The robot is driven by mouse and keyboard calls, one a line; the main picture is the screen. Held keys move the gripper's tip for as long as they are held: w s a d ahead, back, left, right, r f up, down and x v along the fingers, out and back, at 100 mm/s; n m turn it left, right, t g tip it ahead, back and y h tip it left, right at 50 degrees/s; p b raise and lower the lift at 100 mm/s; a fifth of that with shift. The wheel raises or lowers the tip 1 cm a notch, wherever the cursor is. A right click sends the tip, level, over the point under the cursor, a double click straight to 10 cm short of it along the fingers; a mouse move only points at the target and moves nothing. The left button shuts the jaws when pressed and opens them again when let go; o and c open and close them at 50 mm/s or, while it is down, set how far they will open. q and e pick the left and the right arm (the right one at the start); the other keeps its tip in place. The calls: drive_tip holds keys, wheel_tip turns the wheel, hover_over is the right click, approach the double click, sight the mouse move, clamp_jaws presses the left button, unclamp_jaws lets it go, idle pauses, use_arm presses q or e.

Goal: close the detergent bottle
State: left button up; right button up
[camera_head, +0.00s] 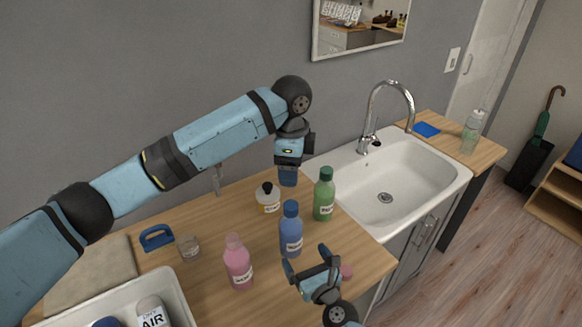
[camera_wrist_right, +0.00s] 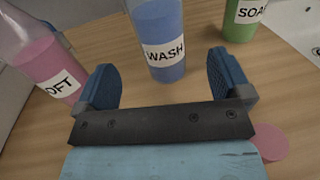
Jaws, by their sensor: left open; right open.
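Several labelled bottles stand upright on the wooden counter; the word detergent is not readable on any. A blue bottle (camera_head: 291,232) with a blue top reads WASH in the right wrist view (camera_wrist_right: 163,50). A pink bottle (camera_head: 238,265), whose label partly reads OFT (camera_wrist_right: 60,82), stands left of it. It seems to have no cap. A round pink cap (camera_head: 347,272) lies on the counter beside my right gripper (camera_head: 306,260), also in the wrist view (camera_wrist_right: 270,142). That gripper is open and empty, facing the blue bottle. My left gripper (camera_head: 288,176) points down behind the blue bottle, apparently empty.
A green bottle (camera_head: 324,197) stands near the sink (camera_head: 420,172); a white bottle (camera_head: 268,200) with a dark top stands left of it. A small glass (camera_head: 189,248) and blue handled item (camera_head: 157,238) are left. A white tray (camera_head: 180,292) holds items at front left.

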drive_tip(key=v, duration=0.5)
idle(0.4)
